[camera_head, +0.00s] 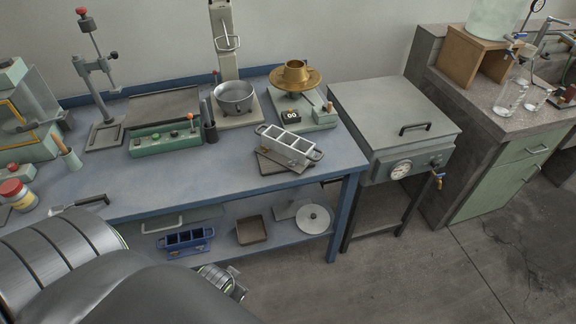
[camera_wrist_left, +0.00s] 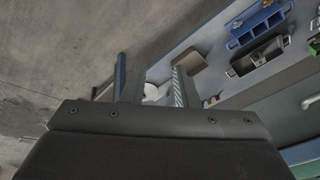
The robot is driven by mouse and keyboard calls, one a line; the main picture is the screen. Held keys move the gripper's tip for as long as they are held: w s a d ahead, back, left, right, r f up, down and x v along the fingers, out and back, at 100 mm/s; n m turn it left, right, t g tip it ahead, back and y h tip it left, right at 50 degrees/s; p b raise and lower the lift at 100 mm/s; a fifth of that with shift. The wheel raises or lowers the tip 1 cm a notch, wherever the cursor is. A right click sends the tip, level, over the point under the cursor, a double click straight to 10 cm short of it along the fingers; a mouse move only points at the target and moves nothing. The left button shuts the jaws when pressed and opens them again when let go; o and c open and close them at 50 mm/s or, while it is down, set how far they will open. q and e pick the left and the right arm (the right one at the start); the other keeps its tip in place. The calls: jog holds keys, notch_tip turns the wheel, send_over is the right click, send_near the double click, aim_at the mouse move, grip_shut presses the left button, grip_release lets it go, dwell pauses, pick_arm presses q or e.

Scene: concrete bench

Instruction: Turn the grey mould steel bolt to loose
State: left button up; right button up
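The grey mould (camera_head: 288,143), an open frame with several compartments, lies at an angle on a dark plate near the right front of the blue bench top. Small fittings show at its ends, but I cannot tell which way its steel bolt is turned. In the left wrist view, my left gripper (camera_wrist_left: 156,78) has its two fingers apart with nothing held between them. It points towards the lower shelf area, away from the grey mould. In the head view my arm fills the lower left, and the left fingertips cannot be made out. My right gripper is in neither view.
The lower shelf holds a blue mould (camera_head: 186,240), a brown tray (camera_head: 251,230) and a white disc (camera_head: 313,218). A grey cabinet (camera_head: 393,110) stands right.

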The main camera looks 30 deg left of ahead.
pick_arm(q)
jog(key=w+a+r+m+t+y+b, duration=0.1)
jog(key=w+a+r+m+t, duration=0.5)
jog(key=w+r+m, duration=0.4)
jog(key=w+a+r+m+t, duration=0.6)
jog(key=w+r+m, duration=0.35)
jog(key=r, duration=0.25)
jog(key=m+g+h+p, duration=0.35)
jog(key=m+h, duration=0.65)
jog(key=m, duration=1.3)
send_near(290, 162)
jog(key=x, duration=0.6)
jog(key=shift+w+d+f, duration=0.1)
jog(key=shift+w, duration=0.3)
jog(key=shift+x, duration=0.8)
jog(key=shift+c, duration=0.5)
